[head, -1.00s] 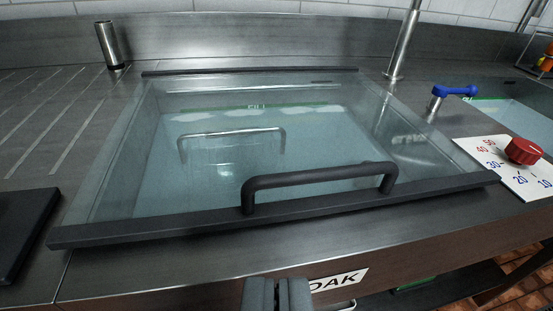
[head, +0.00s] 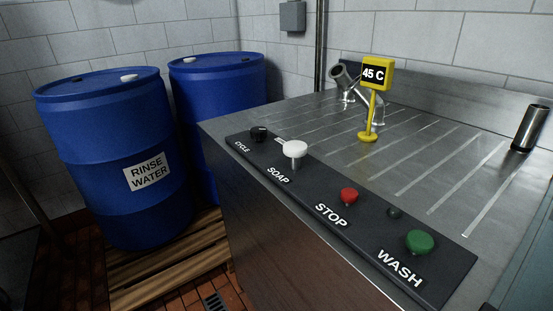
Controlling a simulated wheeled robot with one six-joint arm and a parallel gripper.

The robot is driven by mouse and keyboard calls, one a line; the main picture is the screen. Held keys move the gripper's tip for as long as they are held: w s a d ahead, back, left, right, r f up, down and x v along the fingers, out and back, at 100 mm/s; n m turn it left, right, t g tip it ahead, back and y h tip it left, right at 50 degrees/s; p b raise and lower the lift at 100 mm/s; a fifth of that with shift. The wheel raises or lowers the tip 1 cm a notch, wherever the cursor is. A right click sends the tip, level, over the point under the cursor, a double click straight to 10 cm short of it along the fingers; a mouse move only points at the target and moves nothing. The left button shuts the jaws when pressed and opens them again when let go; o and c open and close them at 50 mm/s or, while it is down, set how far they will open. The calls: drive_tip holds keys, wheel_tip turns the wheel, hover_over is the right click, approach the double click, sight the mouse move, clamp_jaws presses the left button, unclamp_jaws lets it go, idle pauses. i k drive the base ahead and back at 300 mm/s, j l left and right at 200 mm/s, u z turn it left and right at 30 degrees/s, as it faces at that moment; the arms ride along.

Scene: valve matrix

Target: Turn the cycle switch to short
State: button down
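The cycle switch (head: 259,134) is a small black knob at the far left end of a black control panel (head: 375,228). The word CYCLE is printed beside it. I cannot tell which setting the switch points to. My gripper is not in the picture.
The panel also carries a white SOAP knob (head: 294,149), a red STOP button (head: 349,196) and a green WASH button (head: 420,242). Behind it stand a yellow 45 C sign (head: 377,74) and metal pipes (head: 345,82). Blue drums (head: 110,150) stand at left on a pallet (head: 165,258).

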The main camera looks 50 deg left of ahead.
sight(257, 134)
drive_tip(key=u, duration=1)
